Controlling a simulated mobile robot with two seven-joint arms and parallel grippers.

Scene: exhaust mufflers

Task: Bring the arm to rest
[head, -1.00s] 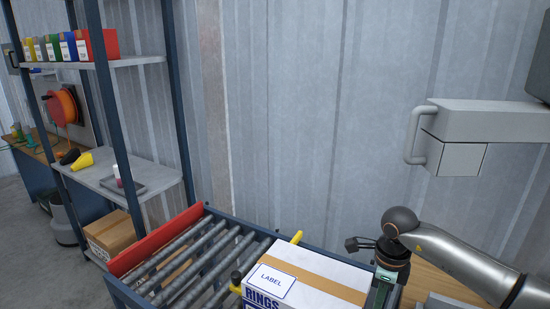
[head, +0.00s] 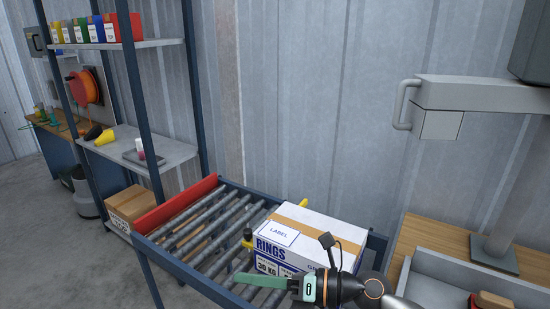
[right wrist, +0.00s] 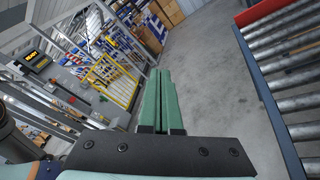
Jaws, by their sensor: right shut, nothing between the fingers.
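My right gripper (head: 238,279) is in front of the roller conveyor at the lower middle of the head view. Its green fingers point left and are shut with nothing between them. In the right wrist view the two fingers (right wrist: 159,98) lie side by side over grey floor. Behind my right arm a white box (head: 318,228) with a brown tape strip, a label and the word RINGS sits on the conveyor. Part of the box front is hidden by my arm. My left gripper is in neither view.
The roller conveyor (head: 222,217) has a red end plate (head: 176,204) at its left; its left rollers are bare. A shelf rack (head: 160,43) with coloured bins stands at the left. A wooden bench (head: 440,238) with a grey tray is at the right. Floor (right wrist: 210,70) is open beside the conveyor.

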